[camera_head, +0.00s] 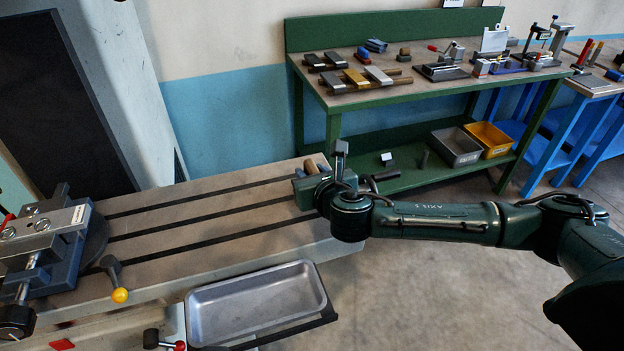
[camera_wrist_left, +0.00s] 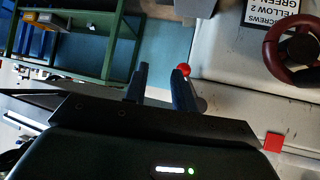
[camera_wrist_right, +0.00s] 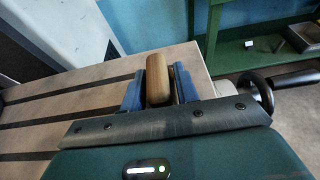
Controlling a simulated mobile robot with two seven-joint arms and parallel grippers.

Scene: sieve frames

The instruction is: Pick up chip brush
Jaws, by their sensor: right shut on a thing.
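The chip brush shows as a rounded wooden handle (camera_wrist_right: 158,78) between the two blue fingers of my right gripper (camera_wrist_right: 159,88) in the right wrist view. My right gripper is shut on it. In the head view the right gripper (camera_head: 308,184) is at the right end of the slotted machine table, and a brown end of the handle (camera_head: 311,166) shows beside it. The brush's bristles are hidden. My left gripper (camera_wrist_left: 161,80) shows only in the left wrist view, its fingers apart with nothing between them.
The grey slotted machine table (camera_head: 160,235) carries a vise (camera_head: 45,240) at the left. A metal tray (camera_head: 258,300) sits in front of it. A green workbench (camera_head: 350,98) with tools stands behind, with grey and yellow bins (camera_head: 488,138) on its shelf. The slotted table's middle is clear.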

